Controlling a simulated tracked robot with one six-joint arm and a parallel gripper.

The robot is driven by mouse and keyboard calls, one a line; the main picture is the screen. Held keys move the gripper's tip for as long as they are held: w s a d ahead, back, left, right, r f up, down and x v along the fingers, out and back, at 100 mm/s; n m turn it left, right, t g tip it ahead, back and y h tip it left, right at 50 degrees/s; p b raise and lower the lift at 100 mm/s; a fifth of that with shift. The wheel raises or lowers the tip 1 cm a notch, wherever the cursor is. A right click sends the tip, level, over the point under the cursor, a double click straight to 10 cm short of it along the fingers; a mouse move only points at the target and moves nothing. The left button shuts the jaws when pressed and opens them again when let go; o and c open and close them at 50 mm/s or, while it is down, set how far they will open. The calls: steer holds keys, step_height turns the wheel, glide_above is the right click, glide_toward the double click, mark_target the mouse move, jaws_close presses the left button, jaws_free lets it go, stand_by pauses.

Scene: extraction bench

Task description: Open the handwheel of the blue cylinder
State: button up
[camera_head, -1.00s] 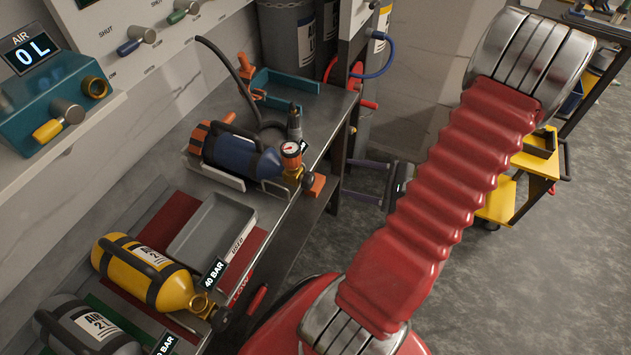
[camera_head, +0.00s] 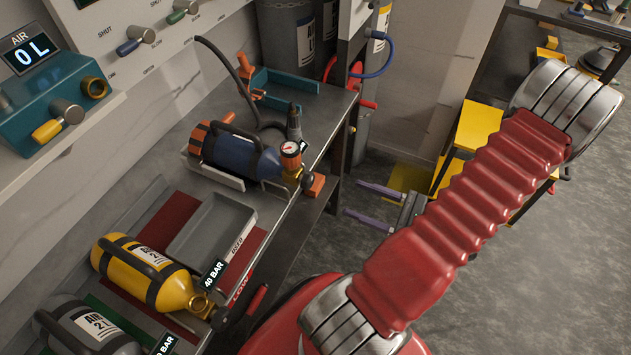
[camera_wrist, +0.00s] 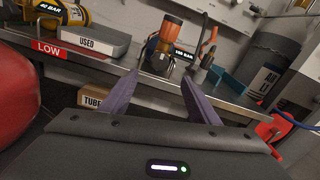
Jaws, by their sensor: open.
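The blue cylinder (camera_head: 232,153) lies on its side in a cradle on the bench, with an orange base end at left. Its valve end at right carries a red-rimmed gauge (camera_head: 291,149) and a small dark handwheel (camera_head: 307,181) near the bench's front edge. My gripper (camera_head: 353,198) is open and empty, off the bench's front edge and apart from the handwheel. Its purple fingers (camera_wrist: 160,78) point towards the bench.
A yellow cylinder (camera_head: 150,277) and a grey cylinder (camera_head: 85,325) lie nearer on the bench. A grey USED tray (camera_head: 192,247) sits between yellow and blue. A teal bin (camera_head: 285,82) and a black hose stand behind. Open floor (camera_head: 545,270) lies at right.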

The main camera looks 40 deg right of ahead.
mark_target(312, 182)
steer(key=shift+x, duration=6.5)
steer(key=shift+s, duration=0.1)
steer(key=shift+c, duration=0.2)
steer(key=c, duration=0.9)
steer(key=shift+c, duration=0.5)
